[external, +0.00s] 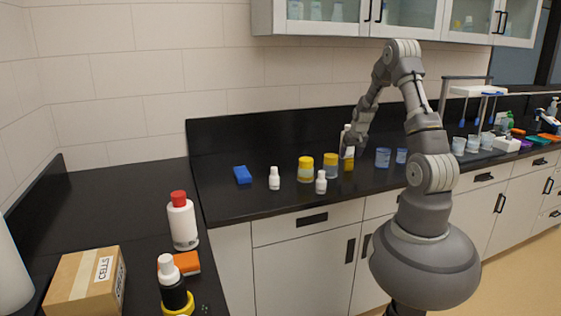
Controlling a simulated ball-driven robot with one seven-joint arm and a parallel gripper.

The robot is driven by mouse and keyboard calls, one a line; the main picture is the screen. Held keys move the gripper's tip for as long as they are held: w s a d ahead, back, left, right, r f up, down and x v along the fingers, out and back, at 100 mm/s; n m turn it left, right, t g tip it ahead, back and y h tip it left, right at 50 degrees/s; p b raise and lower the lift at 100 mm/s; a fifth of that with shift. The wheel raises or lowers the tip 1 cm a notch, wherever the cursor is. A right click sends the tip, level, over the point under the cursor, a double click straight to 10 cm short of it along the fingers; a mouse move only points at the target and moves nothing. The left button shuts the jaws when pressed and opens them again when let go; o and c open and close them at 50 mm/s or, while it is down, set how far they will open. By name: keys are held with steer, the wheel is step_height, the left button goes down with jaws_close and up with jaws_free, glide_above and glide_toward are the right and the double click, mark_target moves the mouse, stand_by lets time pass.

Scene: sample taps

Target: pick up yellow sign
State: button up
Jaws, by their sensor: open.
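A small yellow item (348,164), which may be the yellow sign, stands on the black counter below my gripper. It is too small to read any marking on it. My gripper (350,150) is open and points down just above the yellow item. I cannot tell whether the fingers touch it.
Two yellow-lidded jars (306,169) (331,167) and two small white bottles (274,179) (321,183) stand to the left. Blue beakers (383,158) stand close on the right. A blue block (242,175) lies farther left. Wall cabinets (345,28) hang above.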

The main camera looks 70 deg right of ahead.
mark_target(348, 162)
steer(key=b+x, duration=0.2)
steer(key=x, duration=0.5)
steer(key=shift+r, duration=0.15)
steer(key=c, duration=1)
